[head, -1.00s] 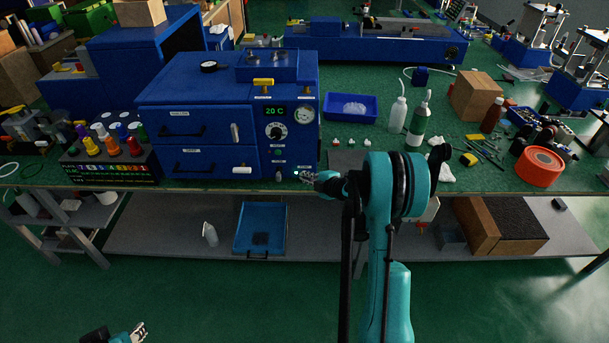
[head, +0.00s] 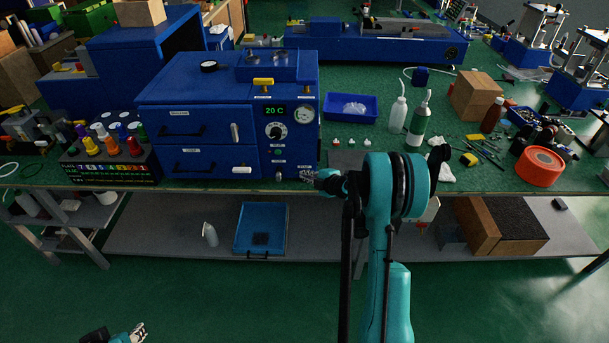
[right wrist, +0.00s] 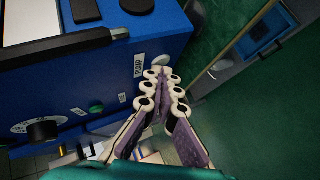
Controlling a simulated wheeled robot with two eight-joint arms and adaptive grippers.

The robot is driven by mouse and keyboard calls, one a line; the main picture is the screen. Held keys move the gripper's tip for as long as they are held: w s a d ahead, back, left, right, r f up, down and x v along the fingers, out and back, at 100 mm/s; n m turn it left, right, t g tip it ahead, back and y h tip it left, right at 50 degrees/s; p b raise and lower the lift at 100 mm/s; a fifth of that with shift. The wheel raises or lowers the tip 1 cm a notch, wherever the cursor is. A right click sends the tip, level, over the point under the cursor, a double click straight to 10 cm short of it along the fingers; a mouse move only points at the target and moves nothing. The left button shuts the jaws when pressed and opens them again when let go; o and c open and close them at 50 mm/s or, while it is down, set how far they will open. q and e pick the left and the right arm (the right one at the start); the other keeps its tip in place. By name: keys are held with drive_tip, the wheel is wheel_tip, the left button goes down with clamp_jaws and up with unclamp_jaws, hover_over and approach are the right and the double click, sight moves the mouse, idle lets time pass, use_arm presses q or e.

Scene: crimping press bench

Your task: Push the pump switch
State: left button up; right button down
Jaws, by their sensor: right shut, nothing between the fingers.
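The blue oven-like machine (head: 212,115) stands on the bench with its control panel at its right front. A small pale switch (head: 278,175) shows low on that panel. In the right wrist view, the PUMP label (right wrist: 138,65) is just left of my fingertips, and a pale piece beside it is partly hidden by them. My right gripper (head: 304,175) is shut and empty, at the panel's lower right corner; it also shows in the right wrist view (right wrist: 164,76). I cannot tell whether it touches the switch. My left gripper (head: 139,329) is low at the left, away from the bench.
The panel also carries a dial (head: 276,131), a gauge (head: 304,115) and a green button (right wrist: 96,108). A blue tray (head: 351,108), bottles and a cardboard box (head: 477,95) stand to the right. The bench's front edge runs just below my right gripper.

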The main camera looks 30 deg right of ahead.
drive_tip(key=shift+s+a, duration=0.15)
drive_tip(key=shift+s, duration=0.15)
drive_tip(key=shift+s+f, duration=0.1)
drive_tip(key=s+a, duration=0.1)
drive_tip(key=s+a+b, duration=0.1)
drive_tip(key=s, duration=0.1)
drive_tip(key=s+a+b, duration=0.1)
drive_tip(key=s, duration=0.1)
drive_tip(key=shift+a, duration=0.1)
idle(0.3)
idle(0.4)
